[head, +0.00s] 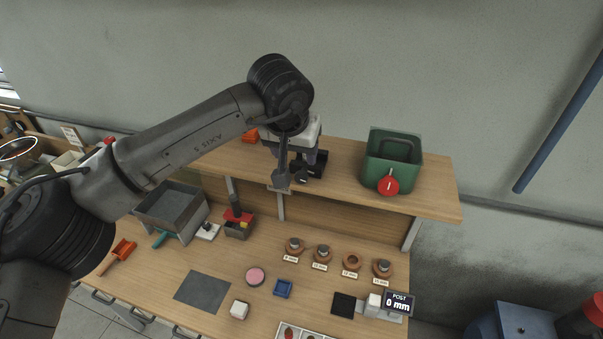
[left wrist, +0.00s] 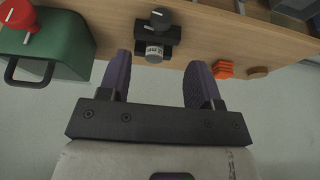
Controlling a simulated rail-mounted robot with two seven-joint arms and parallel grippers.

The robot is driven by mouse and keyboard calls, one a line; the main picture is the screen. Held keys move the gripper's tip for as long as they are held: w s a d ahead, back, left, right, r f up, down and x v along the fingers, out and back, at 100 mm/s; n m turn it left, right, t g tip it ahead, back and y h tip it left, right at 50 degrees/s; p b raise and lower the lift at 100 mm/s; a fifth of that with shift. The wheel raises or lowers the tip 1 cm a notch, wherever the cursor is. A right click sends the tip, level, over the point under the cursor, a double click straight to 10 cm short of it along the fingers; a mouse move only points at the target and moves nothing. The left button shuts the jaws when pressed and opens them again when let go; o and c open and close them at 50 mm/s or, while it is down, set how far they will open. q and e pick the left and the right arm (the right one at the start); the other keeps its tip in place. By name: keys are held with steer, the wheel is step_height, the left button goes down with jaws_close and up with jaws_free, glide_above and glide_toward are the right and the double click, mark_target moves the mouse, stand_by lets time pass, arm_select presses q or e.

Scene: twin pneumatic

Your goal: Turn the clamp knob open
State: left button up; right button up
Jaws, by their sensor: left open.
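A black knob (left wrist: 160,17) with a pale mark sits on a small black clamp block (left wrist: 147,33) on the wooden shelf. A grey cylinder with a label (left wrist: 154,52) sticks out of the block. In the head view the black block (head: 314,162) shows beside my gripper, partly hidden by it. My left gripper (left wrist: 158,60) is open, its two purple fingers either side of the block's line, with nothing between them but the view of the cylinder and block. It also shows in the head view (head: 312,155). I cannot tell whether it touches the block. My right gripper is not in view.
A green box (head: 375,150) with a red knob (head: 388,186) stands on the shelf, right of the block in the head view. The bench below holds a grey bin (head: 171,207), several brown rings and a display (head: 398,303).

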mark_target(300, 174)
arm_select(q)
steer(key=p+x, duration=0.1)
steer(key=x, duration=0.7)
steer(key=shift+f, duration=0.3)
steer(key=shift+x, duration=0.85)
steer(key=shift+w, duration=0.1)
steer(key=c, duration=0.9)
steer(key=shift+a+f+h, duration=0.15)
steer(key=shift+f+h, duration=0.05)
steer(key=shift+h, duration=0.2)
steer(key=shift+r+h, duration=0.15)
steer(key=shift+h, duration=0.15)
steer(key=o, duration=0.9)
